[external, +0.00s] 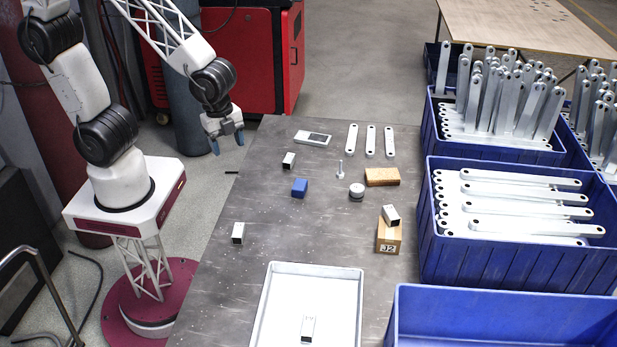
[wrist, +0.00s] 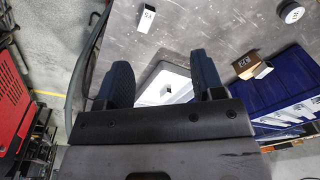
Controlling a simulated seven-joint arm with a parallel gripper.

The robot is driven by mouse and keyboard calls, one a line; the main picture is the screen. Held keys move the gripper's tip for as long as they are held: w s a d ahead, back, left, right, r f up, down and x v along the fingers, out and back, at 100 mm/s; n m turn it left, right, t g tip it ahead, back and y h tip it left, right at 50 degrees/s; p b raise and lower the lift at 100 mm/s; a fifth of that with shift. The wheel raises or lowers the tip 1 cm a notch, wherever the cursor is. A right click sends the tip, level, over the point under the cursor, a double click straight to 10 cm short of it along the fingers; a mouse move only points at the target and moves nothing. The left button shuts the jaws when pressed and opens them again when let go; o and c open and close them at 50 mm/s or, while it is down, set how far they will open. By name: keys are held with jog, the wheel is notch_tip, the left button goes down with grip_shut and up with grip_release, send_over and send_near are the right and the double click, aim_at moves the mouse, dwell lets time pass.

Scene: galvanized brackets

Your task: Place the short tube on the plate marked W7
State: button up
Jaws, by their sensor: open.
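Several square metal tubes with dark open ends are in the external view. One stands at the back (external: 289,159), one at the left (external: 238,232), one lies on the wooden block marked J2 (external: 391,214), and one is inside the white tray (external: 308,328). I cannot tell which is the short tube. No W7 mark is legible; three pale flat plates (external: 371,140) lie at the back. My gripper (external: 227,143) is open and empty, above the table's back left edge, apart from every tube. In the wrist view its fingers (wrist: 163,78) are spread, and a tube with a label (wrist: 147,19) shows beyond.
The wooden block (external: 388,239) stands right of centre, also in the wrist view (wrist: 245,65). A blue block (external: 299,188), round white part (external: 356,191), bolt (external: 340,172), wooden bar (external: 382,177) and grey device (external: 312,138) are around. The tray (external: 270,300) is in front; blue crates (external: 510,262) line the right.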

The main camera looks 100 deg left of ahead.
aim_at(240, 224)
jog(key=d+f+m, duration=0.1)
jog(key=f+m, duration=0.1)
jog(key=f, duration=0.3)
jog(key=w+d+f+m, duration=0.1)
jog(key=d+f+m, duration=0.1)
jog(key=f, duration=0.4)
jog(key=w+d+f+m+g, duration=0.1)
jog(key=d+f+m, duration=0.1)
jog(key=f, duration=0.3)
jog(key=shift+w+f+m, duration=0.15)
jog(key=shift+f+m, duration=0.15)
jog(key=shift+m, duration=0.2)
jog(key=shift+f, duration=1.25)
jog(key=shift+f, duration=0.1)
jog(key=shift+f, duration=2.55)
jog(key=shift+c, duration=0.2)
jog(key=c, duration=1.1)
jog(key=shift+o, duration=0.2)
jog(key=shift+r, duration=0.15)
